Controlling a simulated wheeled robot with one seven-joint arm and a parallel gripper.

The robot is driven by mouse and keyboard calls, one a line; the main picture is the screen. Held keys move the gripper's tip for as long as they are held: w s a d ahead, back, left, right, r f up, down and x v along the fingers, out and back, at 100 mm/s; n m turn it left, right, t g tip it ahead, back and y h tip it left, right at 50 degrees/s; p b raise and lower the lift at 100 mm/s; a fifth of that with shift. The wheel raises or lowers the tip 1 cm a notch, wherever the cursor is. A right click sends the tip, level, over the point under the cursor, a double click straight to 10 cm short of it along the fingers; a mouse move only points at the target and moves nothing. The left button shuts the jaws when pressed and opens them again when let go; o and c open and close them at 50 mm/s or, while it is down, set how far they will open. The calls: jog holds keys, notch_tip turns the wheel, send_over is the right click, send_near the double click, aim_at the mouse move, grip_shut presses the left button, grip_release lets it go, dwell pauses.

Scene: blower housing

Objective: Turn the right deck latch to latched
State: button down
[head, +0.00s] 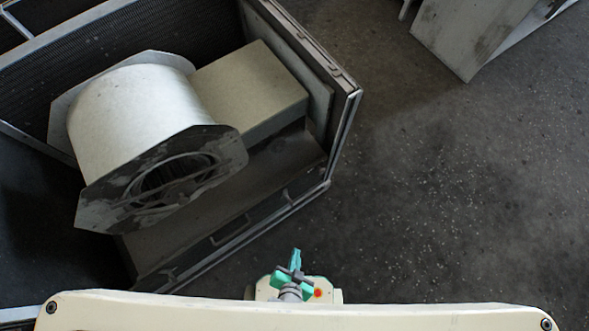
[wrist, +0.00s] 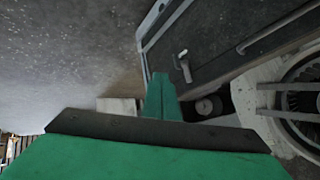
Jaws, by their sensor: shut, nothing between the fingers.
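My gripper (head: 295,262) shows at the bottom centre in the head view, outside the front edge of the blower housing (head: 345,105). In the wrist view its green fingers (wrist: 162,92) are together with nothing between them. A small pale metal latch (wrist: 183,66) sits on a dark deck panel (wrist: 215,45), just beyond the fingertips and a little right. A gap seems to lie between fingers and latch; contact cannot be told. Its short handle points down the picture. Whether this is the right deck latch, or whether it is latched, I cannot tell. No latch is clear in the head view.
A white blower drum (head: 135,110) with a dark end plate and a box-shaped duct (head: 250,90) stands inside the housing. In the wrist view a bar (wrist: 275,28) runs along the panel and a round vent (wrist: 305,75) lies right.

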jog(key=w+a+f+m+y, duration=0.3)
jog(key=w+f, duration=0.1)
jog(key=f, duration=0.4)
jog(key=w+a+f+m+y, duration=0.2)
jog(key=w+a+f+y, duration=0.1)
jog(key=f, duration=0.5)
jog(key=w+d+r+m+t, duration=0.5)
jog(key=w+d+r+t, duration=0.25)
jog(key=w+d, duration=0.35)
jog(key=x, duration=1)
jog(key=shift+s+f, duration=0.1)
jog(key=shift+f, duration=0.2)
jog(key=shift+s+a+r, duration=0.1)
jog(key=shift+s+a, duration=0.85)
jog(key=shift+a, duration=0.2)
jog(key=shift+s+a, duration=0.35)
jog(key=shift+a, duration=0.15)
